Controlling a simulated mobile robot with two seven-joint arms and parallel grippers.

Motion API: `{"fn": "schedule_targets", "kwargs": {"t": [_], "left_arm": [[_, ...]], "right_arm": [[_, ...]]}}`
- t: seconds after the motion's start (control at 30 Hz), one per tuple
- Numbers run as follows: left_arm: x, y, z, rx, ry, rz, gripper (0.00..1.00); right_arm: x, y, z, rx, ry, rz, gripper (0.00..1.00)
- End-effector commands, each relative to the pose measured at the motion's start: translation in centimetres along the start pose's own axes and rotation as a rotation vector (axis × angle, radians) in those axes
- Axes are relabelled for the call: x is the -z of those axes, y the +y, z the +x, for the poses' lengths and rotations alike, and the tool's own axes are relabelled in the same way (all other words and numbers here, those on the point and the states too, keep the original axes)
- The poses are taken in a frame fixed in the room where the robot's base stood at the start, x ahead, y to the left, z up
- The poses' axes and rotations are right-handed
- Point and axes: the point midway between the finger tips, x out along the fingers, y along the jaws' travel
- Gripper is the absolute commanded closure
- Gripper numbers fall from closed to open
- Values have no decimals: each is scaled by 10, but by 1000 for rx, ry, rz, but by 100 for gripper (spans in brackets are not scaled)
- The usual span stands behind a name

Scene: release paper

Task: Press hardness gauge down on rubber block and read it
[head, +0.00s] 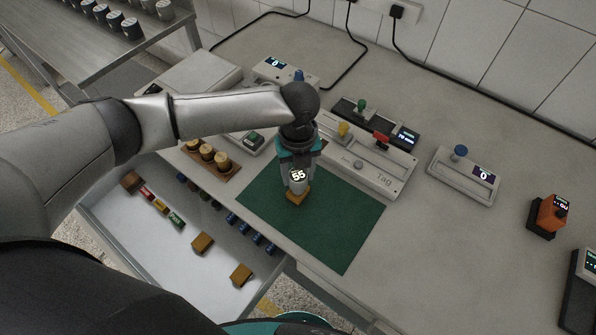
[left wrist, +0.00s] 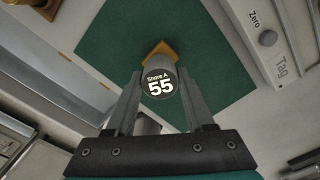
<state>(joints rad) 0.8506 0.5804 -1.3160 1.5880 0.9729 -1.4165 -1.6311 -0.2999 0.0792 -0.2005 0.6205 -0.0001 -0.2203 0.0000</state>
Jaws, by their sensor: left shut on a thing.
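The hardness gauge (head: 298,178) is a grey cylinder with a round dark face that reads 55. In the left wrist view the gauge (left wrist: 160,84) face reads "Shore A 55". My left gripper (head: 299,172) is shut on the gauge, with one finger on each side; it also shows in the left wrist view (left wrist: 155,95). The orange-brown rubber block (head: 296,197) is on the green mat (head: 340,221), directly under the gauge. The gauge appears upright against the block's top. In the left wrist view only a corner of the block (left wrist: 158,48) shows. My right gripper is not in view.
Behind the mat is a white device marked "Tag" (head: 393,181) with coloured knobs nearby. A wooden rack with brass weights (head: 212,158) stands left of the mat. An open drawer (head: 205,270) holds several small blocks. An orange instrument (head: 548,214) is at the right.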

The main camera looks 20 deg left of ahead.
Motion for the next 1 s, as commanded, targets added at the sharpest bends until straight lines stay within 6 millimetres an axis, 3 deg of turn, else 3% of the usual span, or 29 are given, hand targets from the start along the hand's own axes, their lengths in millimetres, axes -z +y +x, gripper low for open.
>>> {"fn": "schedule_targets", "kwargs": {"t": [1.0], "left_arm": [[3, 3, 1, -9, 7, 1, 100]], "right_arm": [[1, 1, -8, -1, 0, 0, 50]]}}
